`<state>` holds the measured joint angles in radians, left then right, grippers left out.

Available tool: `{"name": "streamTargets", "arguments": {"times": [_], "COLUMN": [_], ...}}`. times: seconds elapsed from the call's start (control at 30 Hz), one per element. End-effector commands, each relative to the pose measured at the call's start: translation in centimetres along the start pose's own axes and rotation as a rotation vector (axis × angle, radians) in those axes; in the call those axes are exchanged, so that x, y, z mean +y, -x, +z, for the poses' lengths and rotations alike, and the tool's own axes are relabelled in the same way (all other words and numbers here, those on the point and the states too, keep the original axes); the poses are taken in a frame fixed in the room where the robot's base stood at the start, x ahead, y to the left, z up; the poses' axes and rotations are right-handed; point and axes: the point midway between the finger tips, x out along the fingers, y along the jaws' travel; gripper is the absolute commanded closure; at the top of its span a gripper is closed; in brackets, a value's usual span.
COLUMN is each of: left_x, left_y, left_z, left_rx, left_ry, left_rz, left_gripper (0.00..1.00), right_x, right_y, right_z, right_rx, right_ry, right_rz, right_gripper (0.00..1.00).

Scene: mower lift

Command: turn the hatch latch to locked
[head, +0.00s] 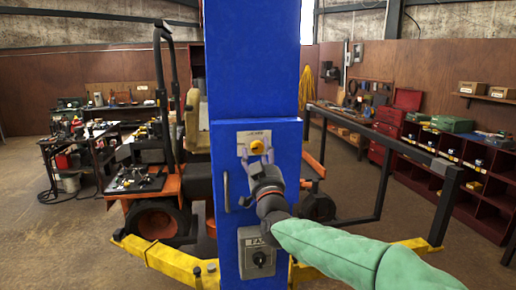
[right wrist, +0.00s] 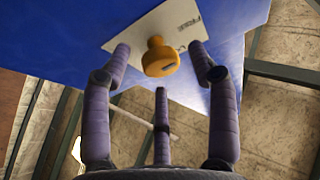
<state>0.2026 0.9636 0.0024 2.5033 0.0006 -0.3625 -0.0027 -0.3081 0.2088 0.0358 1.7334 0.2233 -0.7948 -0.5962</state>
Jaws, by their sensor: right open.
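The hatch latch is a round yellow knob (head: 257,147) on a pale label plate (head: 244,137) on the blue hatch. My right gripper (head: 258,157) is open in front of the knob. Its purple fingers (right wrist: 160,62) stand spread on either side of the knob, with a third below, and gaps show between them and it. Whether any finger touches the plate is unclear. My left gripper is not in view.
A grey box with a dark dial (head: 258,258) sits lower on the blue column (head: 252,60). A handle (head: 227,190) stands left of my gripper. Yellow lift arms (head: 165,260) spread at the base, with an orange mower (head: 155,215) behind. Workbenches line the walls.

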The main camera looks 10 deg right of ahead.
Motion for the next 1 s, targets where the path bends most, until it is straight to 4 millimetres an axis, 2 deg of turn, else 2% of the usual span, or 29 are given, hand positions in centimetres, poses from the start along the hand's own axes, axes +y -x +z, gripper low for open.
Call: {"name": "streamTargets", "arguments": {"times": [0.2,0.47,0.5,0.67,0.7,1.0], "left_x": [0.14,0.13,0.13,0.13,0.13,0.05], "left_y": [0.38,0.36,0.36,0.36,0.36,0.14], "left_z": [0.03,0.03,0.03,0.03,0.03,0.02], "left_rx": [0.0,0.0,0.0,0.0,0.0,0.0], "left_ry": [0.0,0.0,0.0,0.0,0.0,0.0], "left_rz": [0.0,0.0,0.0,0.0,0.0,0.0], "left_gripper": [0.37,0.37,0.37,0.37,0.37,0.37], "right_x": [-0.03,-0.03,-0.03,-0.03,-0.03,-0.08], "right_y": [-1.24,-1.3,-1.3,-1.29,-1.28,-1.24], "right_z": [0.06,0.1,0.1,0.1,0.12,0.27], "right_rx": [-0.001,-0.001,-0.001,-0.001,-0.002,-0.003], "right_ry": [0.0,0.0,0.0,0.0,0.0,-0.02], "right_rz": [-0.001,-0.001,-0.001,0.0,-0.001,0.008], "right_gripper": [0.4,0.4,0.46,0.91,0.96,0.97]}}
